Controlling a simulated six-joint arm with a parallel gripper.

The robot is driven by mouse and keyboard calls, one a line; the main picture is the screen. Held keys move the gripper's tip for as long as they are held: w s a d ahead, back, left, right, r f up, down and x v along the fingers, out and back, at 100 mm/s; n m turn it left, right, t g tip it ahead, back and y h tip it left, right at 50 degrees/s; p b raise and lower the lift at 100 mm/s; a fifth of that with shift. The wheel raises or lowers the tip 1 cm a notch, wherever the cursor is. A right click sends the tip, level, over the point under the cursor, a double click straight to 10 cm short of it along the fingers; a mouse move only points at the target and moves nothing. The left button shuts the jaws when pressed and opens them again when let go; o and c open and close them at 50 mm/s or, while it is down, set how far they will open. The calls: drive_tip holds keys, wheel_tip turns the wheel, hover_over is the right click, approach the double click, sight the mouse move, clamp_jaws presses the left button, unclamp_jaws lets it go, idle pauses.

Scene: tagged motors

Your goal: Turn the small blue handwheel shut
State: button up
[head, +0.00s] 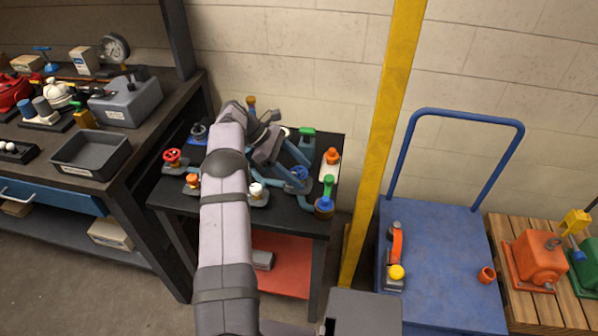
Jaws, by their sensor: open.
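The small blue handwheel (298,173) is on the right part of the black table (285,221), seen in the head view. My gripper (303,176) reaches over the table from the left, its two blue-grey fingers spread apart. The fingers appear on either side of the handwheel; I cannot tell whether they touch it. Nothing is held. My arm and wrist hide the middle of the table, and the fingers hide part of the wheel and its base.
Around it stand a red handwheel (172,157), a white knob (257,189), an orange-capped fitting (331,157), green-handled fittings (307,135) and a blue-based one (324,206). A yellow post (382,140) rises right of the table. A blue cart (440,240) stands beyond it.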

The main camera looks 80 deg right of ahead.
sight(299, 172)
wheel_tip(299, 172, up, 10)
drive_tip(key=shift+b, duration=0.45)
drive_tip(key=shift+f, duration=0.1)
